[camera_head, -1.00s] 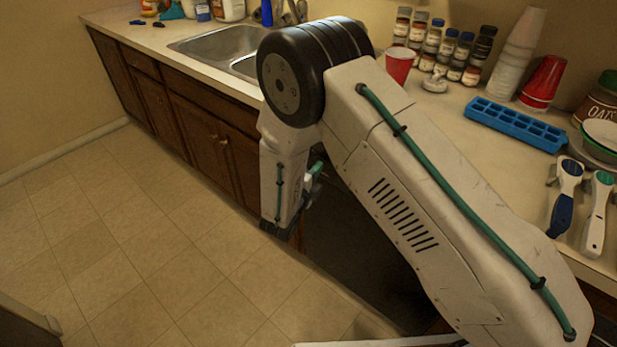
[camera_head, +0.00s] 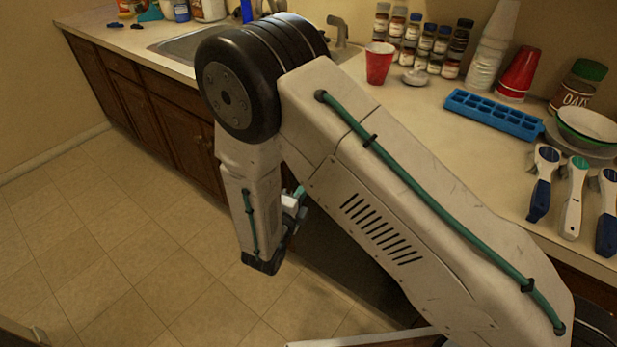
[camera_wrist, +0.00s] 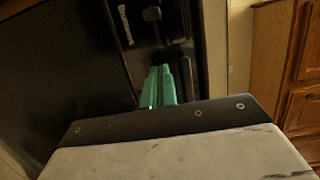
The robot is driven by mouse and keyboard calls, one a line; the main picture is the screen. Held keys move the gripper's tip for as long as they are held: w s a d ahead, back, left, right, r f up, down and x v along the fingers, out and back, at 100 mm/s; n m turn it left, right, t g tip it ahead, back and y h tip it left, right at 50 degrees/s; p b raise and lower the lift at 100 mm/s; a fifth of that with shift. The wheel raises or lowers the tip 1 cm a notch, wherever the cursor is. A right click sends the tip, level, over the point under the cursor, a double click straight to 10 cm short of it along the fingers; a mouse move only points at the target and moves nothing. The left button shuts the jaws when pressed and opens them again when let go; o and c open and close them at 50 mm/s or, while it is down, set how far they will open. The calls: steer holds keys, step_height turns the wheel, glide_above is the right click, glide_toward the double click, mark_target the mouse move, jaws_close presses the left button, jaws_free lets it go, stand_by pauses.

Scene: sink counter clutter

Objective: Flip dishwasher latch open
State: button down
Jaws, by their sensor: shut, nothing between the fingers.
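The black dishwasher (camera_wrist: 60,85) fills the left of the wrist view, with its narrower control strip (camera_wrist: 185,45) at its right side. A small dark raised piece (camera_wrist: 152,14) on that strip looks like the latch; its position is too dim to tell. In the head view the dark dishwasher front (camera_head: 345,262) shows below the counter, mostly behind my arm. My gripper (camera_wrist: 160,78) has green fingers, closed together and empty, pointing toward the strip below the latch-like piece. Its fingers also show in the head view (camera_head: 299,192), beside my wrist; contact cannot be told.
Wooden cabinets (camera_head: 150,115) run left of the dishwasher, and one (camera_wrist: 300,60) stands at the right in the wrist view. The counter (camera_head: 420,110) above holds a red cup (camera_head: 379,64), a blue ice tray (camera_head: 493,113) and several scoop-like tools. The tiled floor (camera_head: 130,250) is clear.

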steer(key=shift+v, duration=1.2)
steer(key=s+d+r+m+g+h, duration=0.2)
steer(key=s+d+r+m+g, duration=0.5)
steer(key=m, duration=0.6)
steer(key=s+d+r+m+g+h, duration=0.3)
steer(key=s+d+r+m+g, duration=0.2)
steer(key=d+m+g, duration=0.65)
steer(key=s+d+r+m+t+y, duration=0.2)
steer(key=s+r+m+y, duration=0.4)
steer(key=m, duration=0.6)
steer(key=s+d+r+m+t+y, duration=0.2)
steer(key=s+d+r+m+y, duration=0.2)
steer(key=s+r+m+y, duration=0.3)
step_height(320, 180, up, 5)
steer(key=s+m, duration=0.3)
steer(key=m, duration=0.2)
